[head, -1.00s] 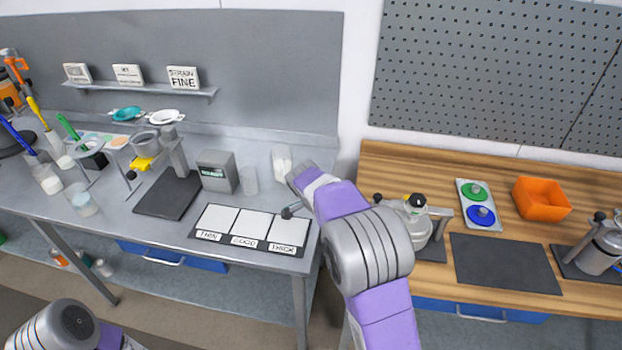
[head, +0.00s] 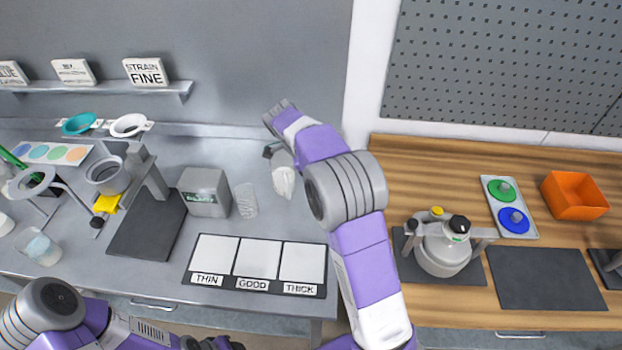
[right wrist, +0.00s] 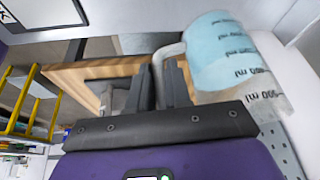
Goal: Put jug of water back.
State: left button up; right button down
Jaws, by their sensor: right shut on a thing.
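The jug of water (right wrist: 225,55) is clear with ml marks and pale blue water, and it looks tilted in the right wrist view. My right gripper (right wrist: 162,85) is shut on its handle. In the head view the jug (head: 284,180) is below my right wrist, over the back of the grey bench, partly hidden by my arm. The right gripper's dark fingers (head: 270,151) show only slightly there. I cannot tell whether the jug touches the bench. My left gripper (head: 212,343) is cut off by the bottom edge, and its jaws are unclear.
A clear beaker (head: 245,200) and a grey display box (head: 205,192) stand left of the jug. In front lies the THIN, GOOD, THICK card (head: 258,258). A lidded metal vessel (head: 443,248) stands on the wooden bench. The grey bench behind the card is mostly clear.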

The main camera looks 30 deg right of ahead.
jog(key=shift+s+f+b, duration=0.1)
jog(key=shift+f+b, duration=0.4)
jog(key=shift+f, duration=4.35)
jog(key=c, duration=1.1)
grip_release()
jog(key=p+v, duration=0.1)
jog(key=v, duration=1.1)
jog(key=shift+r+p, duration=0.1)
jog(key=shift+p, duration=0.2)
